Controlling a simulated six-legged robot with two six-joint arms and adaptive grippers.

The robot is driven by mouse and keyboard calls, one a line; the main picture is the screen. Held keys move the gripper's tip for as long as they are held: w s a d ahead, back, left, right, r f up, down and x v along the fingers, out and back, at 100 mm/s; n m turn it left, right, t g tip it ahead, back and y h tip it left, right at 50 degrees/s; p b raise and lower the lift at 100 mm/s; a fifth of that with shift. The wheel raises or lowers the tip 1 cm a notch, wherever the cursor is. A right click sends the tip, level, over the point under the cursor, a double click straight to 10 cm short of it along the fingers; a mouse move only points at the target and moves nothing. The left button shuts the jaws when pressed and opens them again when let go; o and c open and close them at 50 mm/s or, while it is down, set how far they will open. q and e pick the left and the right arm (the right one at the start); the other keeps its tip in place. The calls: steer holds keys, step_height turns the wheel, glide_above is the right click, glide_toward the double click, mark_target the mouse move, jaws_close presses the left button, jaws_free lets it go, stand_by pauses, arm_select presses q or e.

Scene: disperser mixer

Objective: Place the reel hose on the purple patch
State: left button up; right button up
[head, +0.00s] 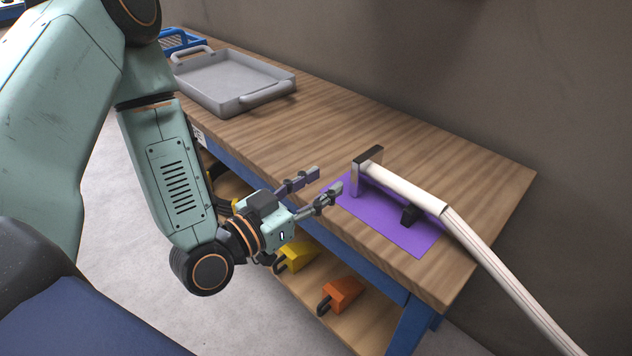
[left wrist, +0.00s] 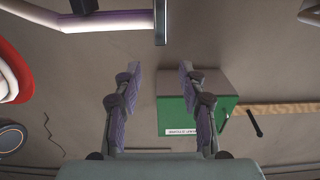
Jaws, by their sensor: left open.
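The reel hose (head: 400,187) has a white nozzle with a dark flat plate at its tip and a black grip below. In the head view it lies over the purple patch (head: 395,230), its grip appearing to rest on it; the plate stands at the patch's far edge. The pale hose runs off to the lower right. My left gripper (head: 327,180) is open and empty, just left of the nozzle tip and apart from it. In the left wrist view the open fingers (left wrist: 160,95) hold nothing, and the hose nozzle (left wrist: 110,22) crosses the top left. My right gripper is not in view.
The wooden bench (head: 330,125) carries a grey tray (head: 235,80) and a blue basket (head: 180,42) at the far left. Yellow (head: 295,257) and orange (head: 342,293) items sit on the lower shelf. Bench top between tray and patch is clear. A green box (left wrist: 200,100) shows in the left wrist view.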

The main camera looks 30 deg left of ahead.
arm_select(q)
steer(key=shift+s, duration=0.2)
steer(key=s+d+f+g+y, duration=0.1)
steer(key=s+f+g, duration=0.35)
steer(key=f, duration=0.65)
steer(key=s+a+f+n+g+y, duration=0.1)
steer(key=s+f+n+g+y, duration=0.1)
steer(key=s+f+g, duration=0.4)
steer(key=s+a+f+n+g+y, duration=0.2)
steer(key=s+f+g, duration=0.4)
steer(key=s, duration=1)
step_height(320, 180, down, 3)
steer(key=shift+s+a+f+y, duration=0.15)
steer(key=shift+a+f+y, duration=0.1)
steer(key=shift+y, duration=0.35)
steer(key=shift+d+r+g, duration=0.1)
steer(key=shift+r+g, duration=0.05)
steer(key=shift+g, duration=0.1)
